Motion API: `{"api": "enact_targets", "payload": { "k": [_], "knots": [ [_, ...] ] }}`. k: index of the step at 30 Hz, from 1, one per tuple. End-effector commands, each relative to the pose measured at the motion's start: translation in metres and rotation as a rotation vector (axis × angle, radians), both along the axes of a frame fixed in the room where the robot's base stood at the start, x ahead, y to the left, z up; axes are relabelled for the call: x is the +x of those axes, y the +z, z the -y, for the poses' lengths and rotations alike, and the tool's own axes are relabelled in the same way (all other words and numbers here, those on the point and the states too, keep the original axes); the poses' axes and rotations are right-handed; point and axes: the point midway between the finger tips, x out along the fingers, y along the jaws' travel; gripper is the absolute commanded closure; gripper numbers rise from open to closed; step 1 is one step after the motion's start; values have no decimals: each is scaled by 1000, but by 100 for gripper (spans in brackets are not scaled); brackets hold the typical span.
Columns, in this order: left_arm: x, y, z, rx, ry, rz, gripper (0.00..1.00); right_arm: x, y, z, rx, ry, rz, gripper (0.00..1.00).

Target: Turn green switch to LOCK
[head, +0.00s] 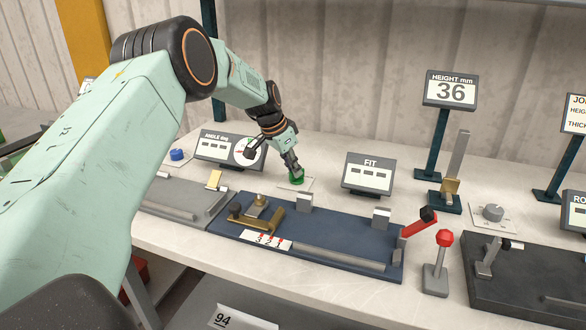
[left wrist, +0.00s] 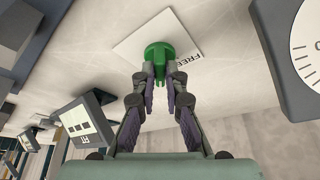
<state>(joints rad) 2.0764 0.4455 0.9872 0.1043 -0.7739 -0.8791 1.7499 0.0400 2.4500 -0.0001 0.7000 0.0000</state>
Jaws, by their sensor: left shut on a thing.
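The green switch (head: 296,178) is a round knob on a white label plate, at the back of the table in the head view. In the left wrist view the green switch (left wrist: 159,55) has a raised grip bar, and the word FREE shows on the plate (left wrist: 135,38) beside it. My left gripper (head: 294,170) reaches down onto the switch from above. In the left wrist view my left gripper (left wrist: 160,80) has its two fingers closed on either side of the grip bar. The LOCK word is not visible. My right gripper is not in view.
The FIT display (head: 369,174) stands right of the switch and the angle display (head: 228,150) to the left. A blue fixture (head: 320,240) lies in front. A blue knob (head: 177,154) is at far left. A red-topped lever (head: 442,250) stands at front right.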

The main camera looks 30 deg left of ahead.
Motion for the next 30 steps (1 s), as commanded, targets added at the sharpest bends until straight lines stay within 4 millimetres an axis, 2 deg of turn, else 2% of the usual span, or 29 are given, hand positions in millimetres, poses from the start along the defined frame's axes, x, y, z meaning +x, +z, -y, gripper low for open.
{"api": "enact_targets", "payload": {
  "k": [7, 8, 16, 25, 30],
  "knots": [
    [-1, -2, 1, 2, -3, -4, 100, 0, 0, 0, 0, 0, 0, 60],
    [-1, -2, 1, 1, -4, -4, 88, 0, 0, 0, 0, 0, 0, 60],
    [0, -1, 1, 1, -2, -2, 66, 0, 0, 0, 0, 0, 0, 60],
    [-1, 1, 0, 1, -1, -1, 66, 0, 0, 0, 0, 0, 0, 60],
    [-6, 18, -2, 0, -1, 2, 66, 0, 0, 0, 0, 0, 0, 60]
  ]
}}
